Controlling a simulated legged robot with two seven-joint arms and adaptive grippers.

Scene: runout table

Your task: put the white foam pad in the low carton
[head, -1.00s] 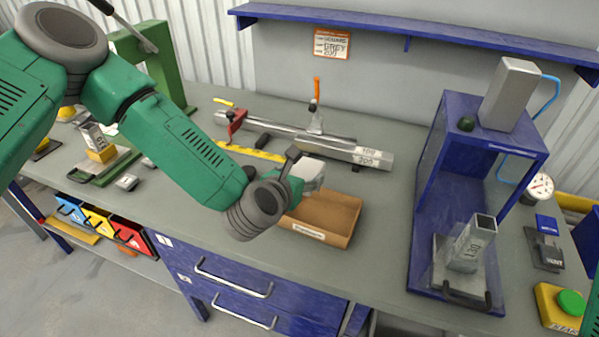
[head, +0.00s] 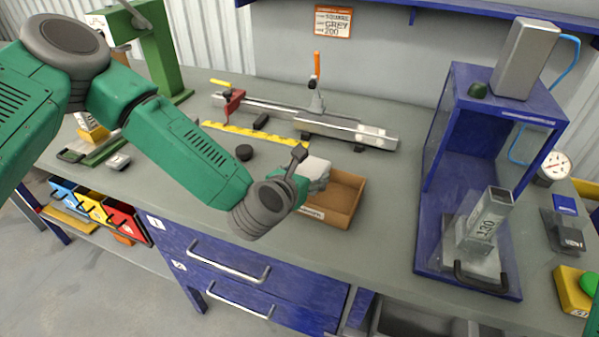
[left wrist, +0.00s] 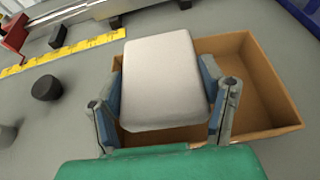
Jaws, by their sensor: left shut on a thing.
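The white foam pad (left wrist: 163,75) is held between the two fingers of my left gripper (left wrist: 165,108), which is shut on it. In the head view the pad (head: 315,167) shows partly past my left gripper (head: 306,180). The low brown carton (head: 341,196) sits on the bench. In the left wrist view the pad is over the left part of the carton (left wrist: 258,85) and hides that part; the right part shows empty. I cannot tell how high the pad is above the carton's floor. My right gripper is not in view.
A metal rail fixture (head: 345,131) and a yellow strip (head: 250,140) lie behind the carton. A blue frame (head: 425,215) holding a grey square tube stands to the right. A black puck (head: 243,152) lies left of the pad. Bench between carton and frame is clear.

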